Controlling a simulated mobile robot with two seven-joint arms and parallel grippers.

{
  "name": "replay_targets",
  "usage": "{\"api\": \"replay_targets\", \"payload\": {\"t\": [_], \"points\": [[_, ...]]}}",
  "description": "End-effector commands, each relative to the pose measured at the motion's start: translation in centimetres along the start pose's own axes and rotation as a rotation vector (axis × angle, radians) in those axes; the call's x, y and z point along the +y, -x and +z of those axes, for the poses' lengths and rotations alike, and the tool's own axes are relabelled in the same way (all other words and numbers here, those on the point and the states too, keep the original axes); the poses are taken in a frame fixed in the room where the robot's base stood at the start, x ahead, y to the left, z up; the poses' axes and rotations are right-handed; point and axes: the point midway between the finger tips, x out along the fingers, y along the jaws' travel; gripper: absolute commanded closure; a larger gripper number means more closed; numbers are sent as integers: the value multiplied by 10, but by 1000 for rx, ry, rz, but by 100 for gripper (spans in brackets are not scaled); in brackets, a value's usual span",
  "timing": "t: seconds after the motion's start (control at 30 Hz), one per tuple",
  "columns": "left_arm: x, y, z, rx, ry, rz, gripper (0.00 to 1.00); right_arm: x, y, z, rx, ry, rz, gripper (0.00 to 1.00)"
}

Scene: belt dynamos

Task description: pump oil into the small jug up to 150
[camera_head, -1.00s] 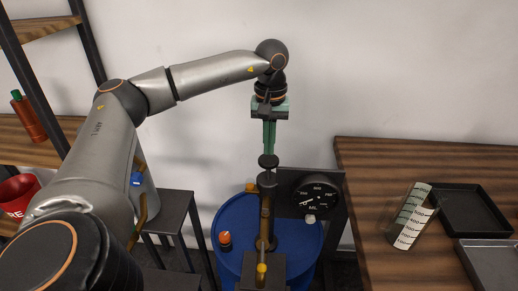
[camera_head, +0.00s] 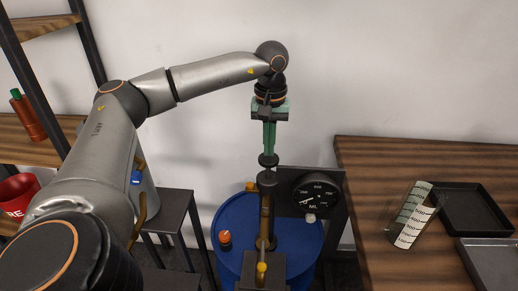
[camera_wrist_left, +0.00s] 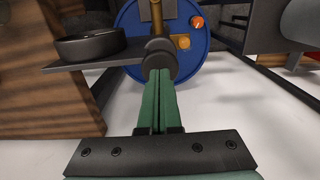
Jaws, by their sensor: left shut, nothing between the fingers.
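My left gripper (camera_head: 268,135) points straight down with its green fingers shut and nothing between them. The fingertips are at the black round knob (camera_head: 268,160) on top of the hand pump, which also shows in the left wrist view (camera_wrist_left: 158,58). The pump (camera_head: 266,215) stands upright on the blue oil drum (camera_head: 232,262). A black dial (camera_head: 316,196) marked ML sits beside the pump, its white needle at the lower left. My right gripper is not in view.
The wooden table (camera_head: 375,165) at right holds a black tray (camera_head: 440,218) and a grey tray (camera_head: 480,262). An orange cap (camera_head: 225,237) is on the drum. A dark stool (camera_head: 165,210) stands left of it. A red container (camera_head: 18,195) is on the left shelf.

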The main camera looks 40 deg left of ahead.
Motion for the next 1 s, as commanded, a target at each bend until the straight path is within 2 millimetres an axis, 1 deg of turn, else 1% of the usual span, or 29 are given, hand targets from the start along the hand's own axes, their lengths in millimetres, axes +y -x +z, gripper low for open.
{"api": "replay_targets", "payload": {"t": [1.0], "points": [[0, -24, 0, -1, 0, -2, 100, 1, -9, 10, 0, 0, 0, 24]]}}
